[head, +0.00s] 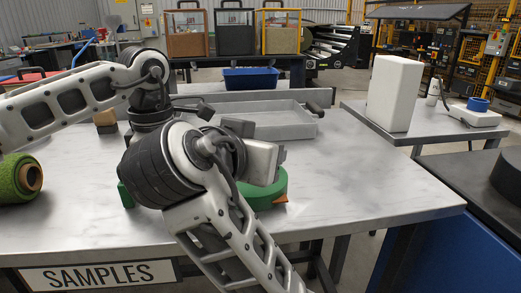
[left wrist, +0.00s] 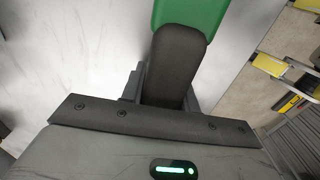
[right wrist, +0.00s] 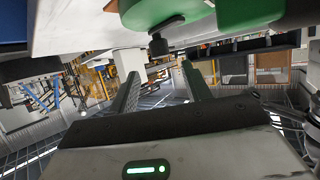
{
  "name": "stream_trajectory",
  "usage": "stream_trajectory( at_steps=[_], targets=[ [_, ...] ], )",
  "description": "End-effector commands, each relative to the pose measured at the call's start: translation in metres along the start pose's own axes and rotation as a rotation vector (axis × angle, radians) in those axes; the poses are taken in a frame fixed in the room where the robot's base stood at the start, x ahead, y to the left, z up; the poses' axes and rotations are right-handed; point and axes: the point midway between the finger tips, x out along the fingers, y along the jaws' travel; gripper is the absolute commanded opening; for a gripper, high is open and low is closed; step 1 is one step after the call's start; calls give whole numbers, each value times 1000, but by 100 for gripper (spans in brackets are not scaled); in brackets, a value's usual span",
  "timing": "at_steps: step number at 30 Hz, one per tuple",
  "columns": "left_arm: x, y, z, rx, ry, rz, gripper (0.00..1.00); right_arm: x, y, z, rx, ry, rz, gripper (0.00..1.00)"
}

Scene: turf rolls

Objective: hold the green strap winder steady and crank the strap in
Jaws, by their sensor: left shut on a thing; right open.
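The green strap winder (head: 268,188) stands on the grey table, mostly hidden behind my right arm in the head view. An orange strap end (head: 280,199) shows at its lower right. My left gripper (left wrist: 172,80) is shut on the winder's dark handle (left wrist: 180,55), which runs into the green body (left wrist: 190,12). In the right wrist view, the green drum (right wrist: 145,12) carries a dark crank knob (right wrist: 165,38). My right gripper (right wrist: 158,70) is open, its fingers apart, with the knob just beyond the gap near the tips. The fingertips of both grippers are hidden in the head view.
A green turf roll (head: 20,178) lies at the table's left. A side table at right bears a white box (head: 395,93). The table's right part is clear.

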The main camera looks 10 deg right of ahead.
Motion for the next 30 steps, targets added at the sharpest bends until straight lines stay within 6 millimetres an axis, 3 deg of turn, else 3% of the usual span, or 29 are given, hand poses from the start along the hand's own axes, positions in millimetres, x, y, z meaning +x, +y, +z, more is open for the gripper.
stream_trajectory(
  at_steps=[4, 5, 7, 19, 30],
  targets=[
    [6, -1, -1, 0, 6, -9, 0, 0, 0, 0, 0, 0, 0, 48],
    [6, -1, -1, 0, 6, -9, 36, 0, 0, 0, 0, 0, 0, 48],
    [5, -1, -1, 0, 6, -8, 56, 1, 0, 0, 0, 0, 0, 48],
    [-8, 0, 0, -1, 1, 1, 56, 0, 0, 0, 0, 1, 0, 48],
    [-81, 0, 1, -1, 1, 0, 56, 0, 0, 0, 0, 1, 0, 48]
  ],
)
